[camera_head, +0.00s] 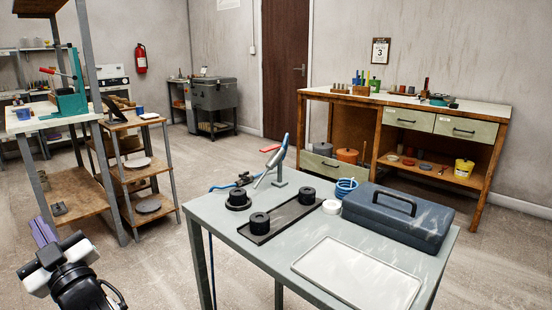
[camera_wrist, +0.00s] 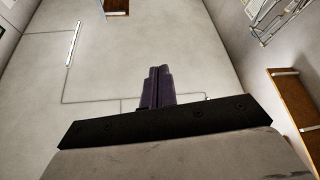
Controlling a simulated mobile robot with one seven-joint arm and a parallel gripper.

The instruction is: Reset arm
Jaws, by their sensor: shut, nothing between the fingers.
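My gripper (camera_head: 43,232) is at the lower left in the head view, raised in the air with its purple fingers pointing up. In the wrist view the purple fingers (camera_wrist: 157,87) lie together, shut and empty. Behind them the wrist view shows the ceiling and upper walls. My gripper touches nothing and stands apart from the grey table (camera_head: 232,242) to its right.
The grey table holds a blue toolbox (camera_head: 398,217), a white tray (camera_head: 357,275), a dark tray with black cylinders (camera_head: 285,222) and a blue coil (camera_head: 346,187). A wooden shelf unit (camera_head: 140,172) stands at the left. A drawer workbench (camera_head: 405,130) stands behind. Open floor lies between.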

